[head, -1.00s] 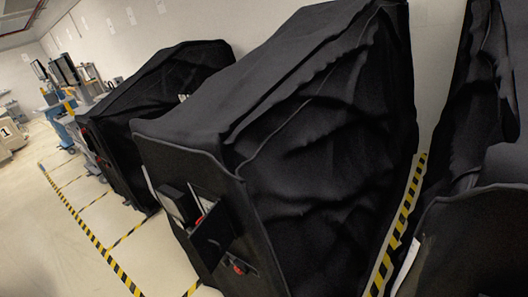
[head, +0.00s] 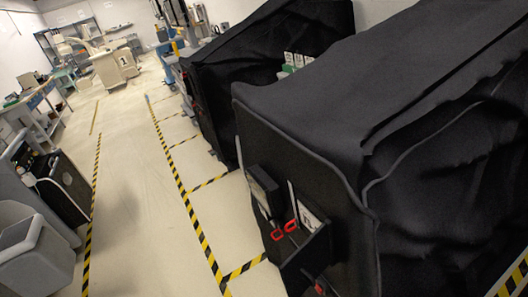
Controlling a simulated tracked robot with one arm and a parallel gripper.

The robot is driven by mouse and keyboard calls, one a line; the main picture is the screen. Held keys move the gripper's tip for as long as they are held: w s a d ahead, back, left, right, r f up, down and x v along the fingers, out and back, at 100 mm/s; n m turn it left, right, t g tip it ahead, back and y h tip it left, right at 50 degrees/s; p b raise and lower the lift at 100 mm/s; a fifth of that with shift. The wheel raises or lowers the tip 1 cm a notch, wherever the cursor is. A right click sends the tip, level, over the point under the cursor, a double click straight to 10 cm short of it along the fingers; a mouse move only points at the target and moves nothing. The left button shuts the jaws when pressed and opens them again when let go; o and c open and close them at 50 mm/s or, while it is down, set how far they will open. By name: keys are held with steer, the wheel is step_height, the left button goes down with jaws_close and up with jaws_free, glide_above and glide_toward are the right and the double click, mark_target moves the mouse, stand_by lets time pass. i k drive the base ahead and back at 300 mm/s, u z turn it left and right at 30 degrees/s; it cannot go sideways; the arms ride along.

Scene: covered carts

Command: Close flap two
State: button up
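A large cart under a black cloth cover (head: 300,110) fills the right half of the head view, tilted in the picture. A pouch (head: 305,258) with red pieces and a white label hangs on its end; the label is too small to read surely. Its side cloth (head: 450,200) hangs in folds at the lower right, partly cut off by the frame. A second black-covered cart (head: 225,75) stands behind it. Green and white boxes (head: 295,62) show in an opening in that cart's cover. I cannot tell which flap is number two. My gripper is not in view.
A clear pale floor aisle (head: 150,180) runs between yellow-black floor tape lines (head: 180,190). Grey equipment (head: 40,220) stands at the left edge. A bench (head: 40,100) and a beige cabinet marked 1 (head: 115,68) are farther back.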

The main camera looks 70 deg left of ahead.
mark_target(301, 270)
steer(key=u, duration=1.1)
steer(key=i, duration=0.55)
steer(key=z, duration=0.15)
steer(key=k, duration=0.55)
steer(key=u, duration=0.1)
